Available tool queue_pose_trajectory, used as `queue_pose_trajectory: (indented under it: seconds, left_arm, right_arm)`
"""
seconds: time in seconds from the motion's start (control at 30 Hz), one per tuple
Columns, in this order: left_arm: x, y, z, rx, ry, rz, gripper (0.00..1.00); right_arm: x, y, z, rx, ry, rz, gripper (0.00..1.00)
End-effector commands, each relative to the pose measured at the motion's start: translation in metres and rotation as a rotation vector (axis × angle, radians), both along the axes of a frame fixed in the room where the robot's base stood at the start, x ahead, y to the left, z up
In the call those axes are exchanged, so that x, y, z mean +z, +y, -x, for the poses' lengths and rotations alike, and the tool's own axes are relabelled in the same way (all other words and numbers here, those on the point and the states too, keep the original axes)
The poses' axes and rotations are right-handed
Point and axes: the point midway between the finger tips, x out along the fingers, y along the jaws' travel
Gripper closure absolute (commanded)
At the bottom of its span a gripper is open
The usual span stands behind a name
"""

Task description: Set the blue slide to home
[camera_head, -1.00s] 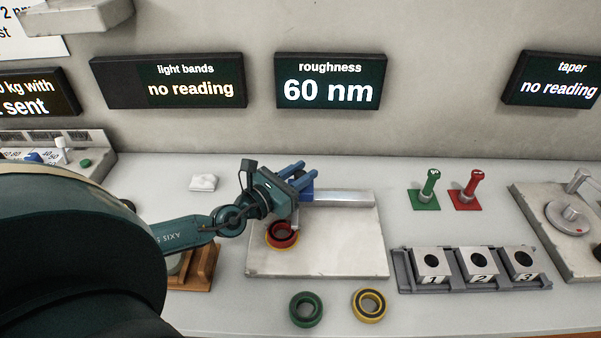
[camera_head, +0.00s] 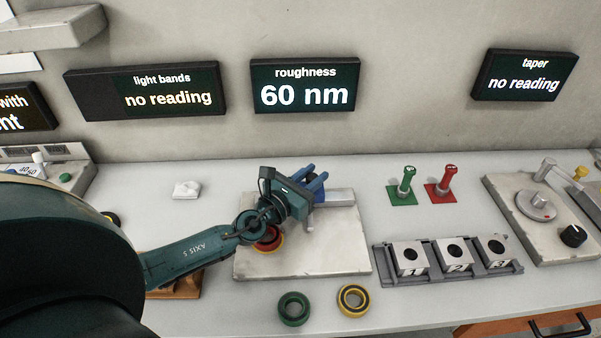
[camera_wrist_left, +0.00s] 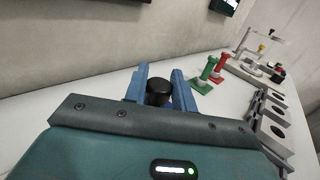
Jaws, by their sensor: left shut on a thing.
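The blue slide (camera_head: 319,196) sits on a pale metal rail (camera_head: 340,197) along the back of a stone plate (camera_head: 300,262). It is mostly hidden by my left gripper (camera_head: 315,182), which reaches over the plate from the left. In the left wrist view my gripper's blue fingers (camera_wrist_left: 158,88) are shut on a black knob (camera_wrist_left: 159,92), with one finger on each side of it. The knob appears to belong to the slide. The rail shows to the right of the slide. No home mark can be made out. My right gripper is not in view.
A red ring (camera_head: 268,239) lies on the plate under my left arm. A green ring (camera_head: 293,308) and a yellow ring (camera_head: 353,300) lie in front. Green (camera_head: 405,184) and red (camera_head: 442,183) handles and a numbered block rack (camera_head: 447,261) stand to the right. The roughness display (camera_head: 305,86) reads 60 nm.

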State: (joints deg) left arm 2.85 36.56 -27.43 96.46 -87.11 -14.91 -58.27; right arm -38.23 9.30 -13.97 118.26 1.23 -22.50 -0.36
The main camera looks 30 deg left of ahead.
Motion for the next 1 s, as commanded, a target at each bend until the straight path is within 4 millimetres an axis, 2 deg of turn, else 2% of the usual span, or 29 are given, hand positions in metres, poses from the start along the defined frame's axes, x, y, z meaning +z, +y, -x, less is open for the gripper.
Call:
queue_pose_trajectory:
  seconds: [0.17, 0.2, 0.43, 0.77, 0.87, 1.0]
  left_arm:
    - [0.002, -0.004, 0.000, -0.009, -0.003, 0.004, 1.00]
    - [0.002, -0.004, 0.000, -0.009, -0.004, 0.004, 0.73]
    - [0.001, -0.003, 0.000, -0.007, -0.003, 0.004, 0.54]
    - [0.000, -0.001, 0.005, -0.005, -0.001, 0.002, 0.53]
    - [-0.001, 0.002, 0.016, -0.005, 0.000, 0.001, 0.53]
    - [-0.003, 0.008, 0.044, -0.007, 0.002, 0.000, 0.53]
  right_arm:
    - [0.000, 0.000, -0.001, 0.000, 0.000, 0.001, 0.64]
    - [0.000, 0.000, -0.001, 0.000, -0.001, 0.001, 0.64]
    - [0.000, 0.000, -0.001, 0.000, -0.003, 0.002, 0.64]
    - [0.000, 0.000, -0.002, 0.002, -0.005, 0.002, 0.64]
    - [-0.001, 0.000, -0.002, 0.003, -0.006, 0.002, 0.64]
    - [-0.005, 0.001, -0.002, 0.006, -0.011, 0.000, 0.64]
